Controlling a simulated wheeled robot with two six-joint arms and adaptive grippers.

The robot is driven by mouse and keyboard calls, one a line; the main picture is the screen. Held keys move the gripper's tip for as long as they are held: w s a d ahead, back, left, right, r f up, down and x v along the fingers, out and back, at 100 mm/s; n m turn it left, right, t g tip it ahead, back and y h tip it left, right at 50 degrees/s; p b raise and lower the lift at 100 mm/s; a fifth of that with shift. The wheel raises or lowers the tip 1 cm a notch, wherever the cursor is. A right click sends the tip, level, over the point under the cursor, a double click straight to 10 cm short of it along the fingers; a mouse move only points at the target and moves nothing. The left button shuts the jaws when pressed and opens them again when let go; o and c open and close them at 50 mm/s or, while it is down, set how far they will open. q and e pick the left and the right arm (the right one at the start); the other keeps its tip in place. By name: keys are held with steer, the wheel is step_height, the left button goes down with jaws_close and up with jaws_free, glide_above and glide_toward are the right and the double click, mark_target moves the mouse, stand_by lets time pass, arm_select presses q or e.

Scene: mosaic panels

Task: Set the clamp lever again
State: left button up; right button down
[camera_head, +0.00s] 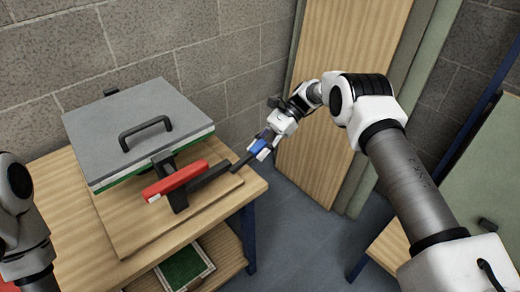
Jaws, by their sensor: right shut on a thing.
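The clamp stands at the front right edge of the panel press, with a black post (166,168) and a red bar (176,181) with a pale front end. A dark lever (208,178) runs from the clamp low to the right, beside the red bar. My right gripper (238,165) reaches in from the right, and its dark fingers are shut at the lever's outer end. The fingers partly hide that end. My left arm shows at the left edge, but its gripper is out of view.
The press has a grey lid (92,124) with a black handle, closed over green and white layers. It sits on a wooden table (70,240). A green-faced panel (184,267) lies on the shelf below. Tall boards lean on the wall behind my right arm.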

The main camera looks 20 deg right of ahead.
steer(key=shift+s+f, duration=0.15)
steer(key=shift+f, duration=0.1)
steer(key=c, duration=0.9)
jaws_free()
steer(key=shift+r, duration=0.15)
steer(key=shift+w+d+r, duration=0.15)
steer(key=shift+w+d, duration=0.1)
steer(key=shift+d, duration=0.05)
steer(key=v, duration=0.6)
steer(key=shift+d+r, duration=0.1)
steer(key=shift+d, duration=0.15)
steer(key=shift+w, duration=0.1)
